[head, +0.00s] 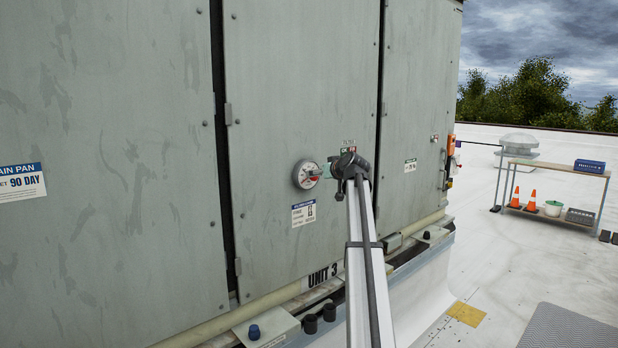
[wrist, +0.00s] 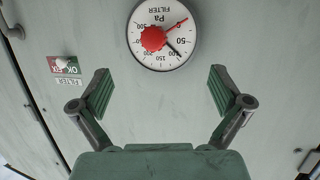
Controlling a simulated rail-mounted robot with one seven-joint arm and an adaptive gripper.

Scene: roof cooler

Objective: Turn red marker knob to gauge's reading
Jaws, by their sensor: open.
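The round white filter gauge (wrist: 143,18) is on the grey panel, upside down at the top of the wrist view. It also shows in the head view (head: 303,175), left of my arm. The red marker knob (wrist: 153,38) sits at the gauge's middle. Its thin red pointer runs to the upper right, near the low end of the scale. The black needle points to the lower right, by the 100 mark. My gripper (wrist: 159,92) is open and empty, its green pads wide apart and below the gauge in the wrist picture. In the head view the gripper (head: 327,170) is beside the gauge, partly hidden.
An OK/FIX filter label with a small white knob (wrist: 63,64) is left of the gripper in the wrist view. A sticker (head: 304,213) is below the gauge in the head view. A shelf with cones (head: 532,199) stands far right. The panel around the gauge is mostly bare.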

